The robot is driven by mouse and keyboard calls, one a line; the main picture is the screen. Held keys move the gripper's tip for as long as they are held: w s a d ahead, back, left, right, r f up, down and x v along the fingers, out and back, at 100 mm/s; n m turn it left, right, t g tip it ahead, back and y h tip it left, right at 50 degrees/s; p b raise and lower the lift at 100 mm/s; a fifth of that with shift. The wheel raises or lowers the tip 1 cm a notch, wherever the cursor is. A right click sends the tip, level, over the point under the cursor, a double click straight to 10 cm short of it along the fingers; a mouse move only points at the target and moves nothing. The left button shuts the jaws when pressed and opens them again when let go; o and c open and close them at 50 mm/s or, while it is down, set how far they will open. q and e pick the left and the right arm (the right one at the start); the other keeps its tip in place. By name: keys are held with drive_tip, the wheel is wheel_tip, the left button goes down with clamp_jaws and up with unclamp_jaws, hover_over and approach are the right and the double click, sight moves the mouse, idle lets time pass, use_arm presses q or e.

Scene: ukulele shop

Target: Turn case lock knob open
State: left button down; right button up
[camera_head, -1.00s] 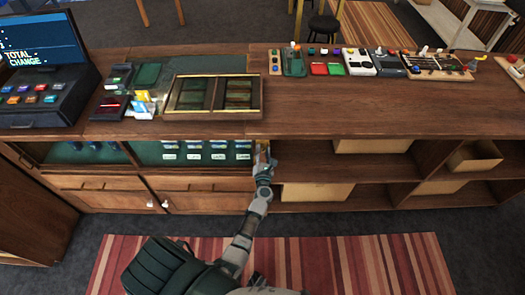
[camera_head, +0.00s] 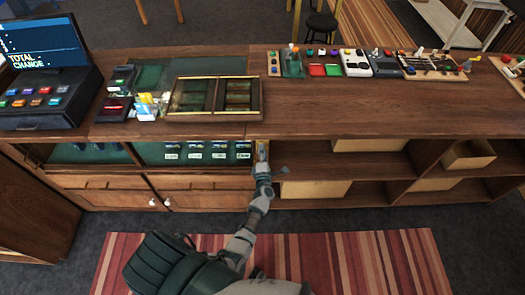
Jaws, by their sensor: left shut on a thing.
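The display case (camera_head: 148,153) is the green-lined compartment under the counter, with several small items and white price labels inside. At its right end is a narrow upright post with a small brass-coloured plate (camera_head: 263,145). My left gripper (camera_head: 262,153) reaches up to this post from below and is shut at the plate. The lock knob is too small and too covered by the fingers to make out. My right gripper is not in view.
A wooden counter (camera_head: 360,105) runs above, with a register (camera_head: 45,85), a glass-topped box (camera_head: 213,97) and several pedals on top. Open shelves with cardboard boxes (camera_head: 315,189) lie to the right. A striped rug (camera_head: 340,255) covers the floor in front.

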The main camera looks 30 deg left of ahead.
use_arm(q)
drive_tip(key=shift+d+f+m+p, duration=0.2)
drive_tip(key=shift+m+p, duration=0.1)
drive_tip(key=shift+m, duration=0.8)
drive_tip(key=shift+f, duration=0.1)
drive_tip(key=c, duration=1)
unclamp_jaws()
drive_tip(key=shift+o, duration=1)
drive_tip(key=shift+w, duration=0.1)
drive_tip(key=v, duration=1.2)
